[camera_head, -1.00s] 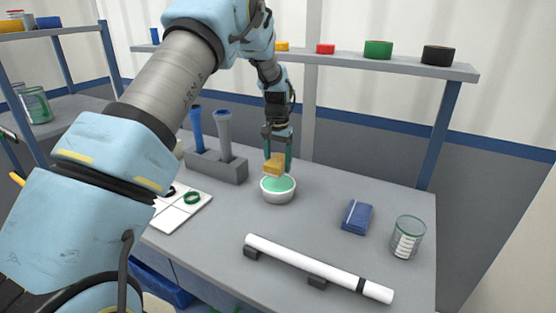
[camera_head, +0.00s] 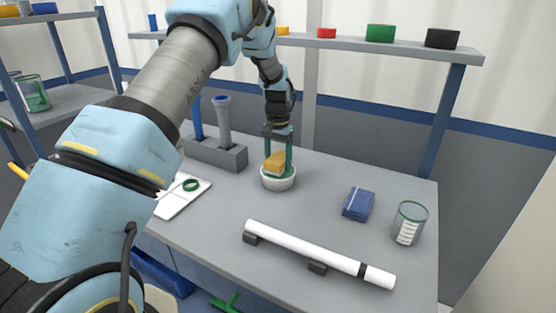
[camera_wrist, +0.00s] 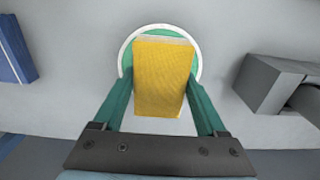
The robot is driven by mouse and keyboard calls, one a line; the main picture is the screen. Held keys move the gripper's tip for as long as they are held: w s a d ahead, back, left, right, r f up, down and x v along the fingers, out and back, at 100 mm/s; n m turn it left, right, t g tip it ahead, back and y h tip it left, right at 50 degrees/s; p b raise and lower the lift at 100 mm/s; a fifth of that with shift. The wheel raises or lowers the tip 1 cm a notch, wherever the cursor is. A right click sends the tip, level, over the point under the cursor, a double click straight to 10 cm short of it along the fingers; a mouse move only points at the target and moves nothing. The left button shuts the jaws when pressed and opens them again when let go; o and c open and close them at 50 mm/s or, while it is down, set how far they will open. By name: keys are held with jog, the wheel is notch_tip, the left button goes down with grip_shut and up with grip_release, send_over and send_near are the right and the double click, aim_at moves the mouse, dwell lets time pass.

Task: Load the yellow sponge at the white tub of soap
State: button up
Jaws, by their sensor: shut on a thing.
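The yellow sponge (camera_head: 274,163) is held between the green fingers of my gripper (camera_head: 278,158), right at the mouth of the white tub (camera_head: 279,183). In the wrist view the sponge (camera_wrist: 161,76) sits between the fingers and covers most of the tub's opening. The white rim of the tub (camera_wrist: 124,50) shows around it with green soap (camera_wrist: 164,31) inside. The sponge's lower end looks to be at or in the soap; the exact contact is hidden.
A grey holder (camera_head: 216,153) with two blue-topped tools stands left of the tub. A blue box (camera_head: 358,204), a glass jar (camera_head: 409,223) and a white pipe on rests (camera_head: 315,252) lie to the right and front. A shelf (camera_head: 400,43) runs behind.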

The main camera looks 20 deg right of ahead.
aim_at(278, 158)
jog(key=shift+f+b, duration=0.3)
jog(key=shift+f, duration=0.3)
dwell(1.4)
jog(key=shift+r, duration=0.15)
jog(key=shift+r+p, duration=2.15)
jog(key=shift+r, duration=1.3)
